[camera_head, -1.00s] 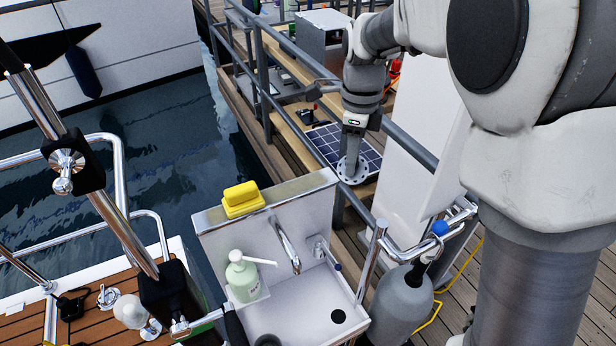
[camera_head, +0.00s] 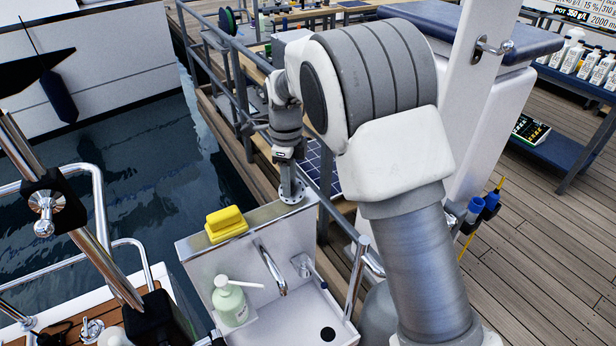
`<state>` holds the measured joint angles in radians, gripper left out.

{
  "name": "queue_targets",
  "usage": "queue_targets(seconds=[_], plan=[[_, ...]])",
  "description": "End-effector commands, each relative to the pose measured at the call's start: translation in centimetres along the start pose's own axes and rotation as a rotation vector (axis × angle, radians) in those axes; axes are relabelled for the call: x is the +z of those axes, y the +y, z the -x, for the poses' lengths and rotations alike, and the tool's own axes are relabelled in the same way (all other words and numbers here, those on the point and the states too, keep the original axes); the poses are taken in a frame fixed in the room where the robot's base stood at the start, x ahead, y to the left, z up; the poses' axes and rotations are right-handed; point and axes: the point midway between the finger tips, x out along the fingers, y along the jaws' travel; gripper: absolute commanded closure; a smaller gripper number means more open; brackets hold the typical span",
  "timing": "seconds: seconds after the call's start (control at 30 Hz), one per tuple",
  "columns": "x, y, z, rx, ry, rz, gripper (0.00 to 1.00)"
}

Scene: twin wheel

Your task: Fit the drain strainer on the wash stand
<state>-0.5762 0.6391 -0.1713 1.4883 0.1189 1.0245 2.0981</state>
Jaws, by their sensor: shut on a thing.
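The drain strainer (camera_head: 292,193) is a round metal disc with small holes around its rim. My gripper (camera_head: 287,168) is shut on it from above. In the picture the strainer overlaps the top right end of the wash stand's back panel; I cannot tell its height above it. The white wash stand (camera_head: 278,330) is at the bottom centre. Its dark round drain hole (camera_head: 328,334) is bare in the basin floor, below and right of the strainer in the picture.
A curved faucet (camera_head: 271,268) and a small tap (camera_head: 303,266) stand at the basin's back. A green pump bottle (camera_head: 229,303) stands at left. A chrome post (camera_head: 356,278) rises at the right edge.

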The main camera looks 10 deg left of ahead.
Motion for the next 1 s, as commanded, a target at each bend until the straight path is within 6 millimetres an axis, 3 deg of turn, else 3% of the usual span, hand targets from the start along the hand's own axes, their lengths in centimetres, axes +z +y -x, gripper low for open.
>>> queue_targets(seconds=[0.03,0.23,0.6,0.63,0.9,1.0], plan=[[0.8,-0.2,-0.5,0.001,0.001,0.001,1.00],[0.5,-0.1,-3.4,0.006,0.004,-0.001,1.00],[0.4,0.0,-4.4,0.007,0.004,0.000,1.00],[0.4,0.0,-4.4,0.007,0.004,0.000,0.62],[0.5,-0.1,-4.2,0.004,0.002,-0.001,0.13],[0.5,-0.1,-4.2,0.003,0.002,-0.001,0.00]])
